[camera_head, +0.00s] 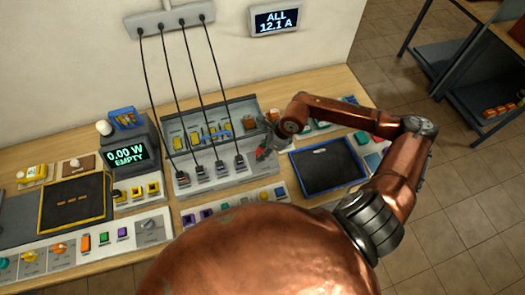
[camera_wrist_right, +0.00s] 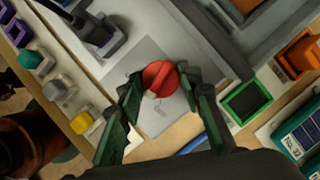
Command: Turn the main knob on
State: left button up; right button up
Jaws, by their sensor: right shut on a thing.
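The main knob is a round red knob (camera_wrist_right: 160,77) on a pale square plate with faint markings, which I cannot read. In the head view a small red spot of the knob (camera_head: 262,154) shows at the right end of the grey charging panel (camera_head: 207,183). My right gripper (camera_wrist_right: 163,82) has its two green fingers on either side of the knob, shut on it. In the head view my right gripper (camera_head: 270,147) is small and partly hidden by its own wrist. My left gripper is not in view.
Several black cables run from a wall strip (camera_head: 170,18) to plugs on the panel. A wall display (camera_head: 275,20) reads "ALL 12.1 A". Another display (camera_head: 126,155) reads "0.00 W EMPTY". A dark tray (camera_head: 327,167) lies right of the panel. Coloured blocks stand along the bench front.

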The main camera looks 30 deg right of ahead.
jog(key=m, duration=0.1)
jog(key=m+b, duration=0.1)
jog(key=shift+s+a+f+m+t+h, duration=0.1)
jog(key=shift+a+m+t+h, duration=0.05)
jog(key=shift+m+t+h, duration=0.25)
jog(key=m+h+b, duration=0.1)
jog(key=m+b, duration=0.1)
jog(key=m, duration=0.1)
jog(key=shift+a+m+t+b, duration=0.1)
jog(key=shift+m+t+b, duration=0.2)
jog(key=shift+b, duration=0.05)
jog(key=m+h+b, duration=0.1)
jog(key=m+b, duration=0.1)
jog(key=m, duration=0.1)
jog(key=shift+a+h, duration=0.1)
jog(key=shift+h, duration=0.2)
jog(key=shift+m+h+b, duration=0.5)
jog(key=shift+m+b, duration=0.05)
jog(key=shift+m, duration=0.85)
jog(key=o, duration=1.2)
jog(key=shift+c, duration=0.2)
jog(key=shift+r, duration=0.2)
